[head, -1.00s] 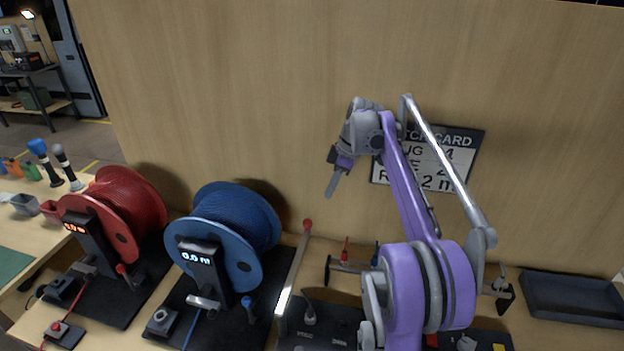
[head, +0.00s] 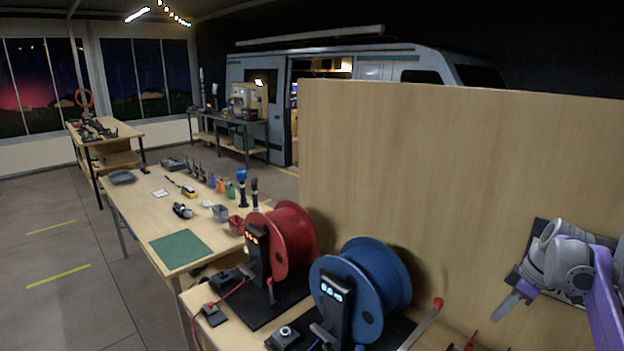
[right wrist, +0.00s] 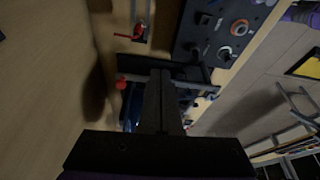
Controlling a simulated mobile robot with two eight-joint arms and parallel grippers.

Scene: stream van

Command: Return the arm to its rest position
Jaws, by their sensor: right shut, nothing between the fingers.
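My right gripper (head: 513,306) is at the right edge of the head view, on a grey wrist and a purple arm link. In the right wrist view the dark shut fingers (right wrist: 160,85) point at the bench gear below and touch nothing that I can see. My left gripper is not in view.
A red cable reel (head: 290,238) and a blue cable reel (head: 375,283) stand on the bench left of the arm. A red-knobbed lever (head: 424,322) rises beside the blue reel. The tall wooden panel (head: 420,170) stands behind. A table with a green mat (head: 181,249) is further left.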

